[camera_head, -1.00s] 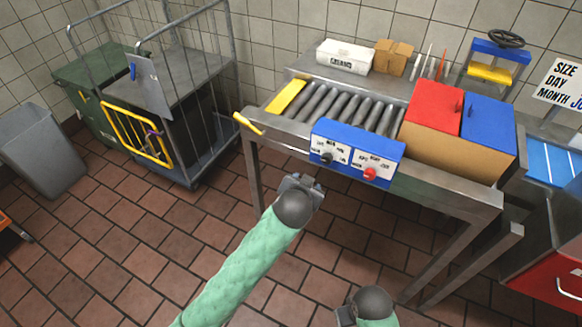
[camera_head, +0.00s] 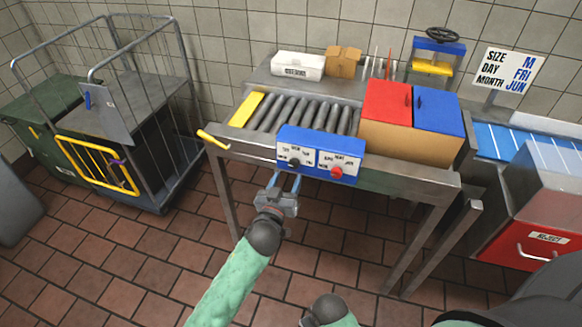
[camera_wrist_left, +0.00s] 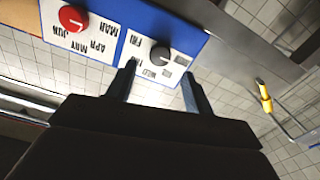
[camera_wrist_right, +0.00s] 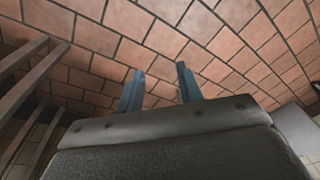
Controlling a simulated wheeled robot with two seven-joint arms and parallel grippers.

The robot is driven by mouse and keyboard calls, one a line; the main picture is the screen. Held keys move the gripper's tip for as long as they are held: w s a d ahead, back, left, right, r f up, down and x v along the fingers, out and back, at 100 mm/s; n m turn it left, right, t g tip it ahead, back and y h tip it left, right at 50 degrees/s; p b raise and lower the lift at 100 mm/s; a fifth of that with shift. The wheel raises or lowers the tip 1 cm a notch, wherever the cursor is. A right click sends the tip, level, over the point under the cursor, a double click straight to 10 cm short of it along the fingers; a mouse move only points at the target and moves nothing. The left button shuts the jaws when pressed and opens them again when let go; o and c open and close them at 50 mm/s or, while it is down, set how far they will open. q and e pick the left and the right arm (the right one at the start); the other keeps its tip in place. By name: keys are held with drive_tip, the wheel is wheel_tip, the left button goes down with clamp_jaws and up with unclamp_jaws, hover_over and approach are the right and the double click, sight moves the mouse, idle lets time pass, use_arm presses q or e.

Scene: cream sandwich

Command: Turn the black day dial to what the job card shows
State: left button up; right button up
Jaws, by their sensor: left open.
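The black day dial (camera_head: 294,163) sits on the left white plate of a blue control box on the front of the conveyor table. In the left wrist view the black dial (camera_wrist_left: 160,54) lies just beyond and between my open fingertips, apart from them, with FRI and WED lettering near it. The job card (camera_head: 508,70) at the back right reads SIZE M, DAY FRI, MONTH JUN. My left gripper (camera_head: 284,181) is open and empty, just below the box. My right gripper (camera_wrist_right: 158,82) is open and empty, over the floor. Exactly where the dial points is too small to tell.
A red dial (camera_head: 337,172) sits right of the black one on the same blue box (camera_head: 321,144). A yellow handle (camera_head: 213,140) sticks out at the table's left corner. Red and blue lidded bins (camera_head: 410,120) stand right of the rollers. A wire cage cart (camera_head: 120,120) stands left.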

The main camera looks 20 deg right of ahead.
sight(293, 166)
use_arm(q)
drive_tip(key=p+x, duration=0.1)
drive_tip(key=x, duration=0.4)
drive_tip(key=shift+w+d, duration=0.25)
use_arm(e)
wheel_tip(293, 166, down, 7)
drive_tip(key=shift+s+d+r, duration=0.2)
drive_tip(key=shift+d, duration=0.05)
use_arm(q)
drive_tip(key=c, duration=1)
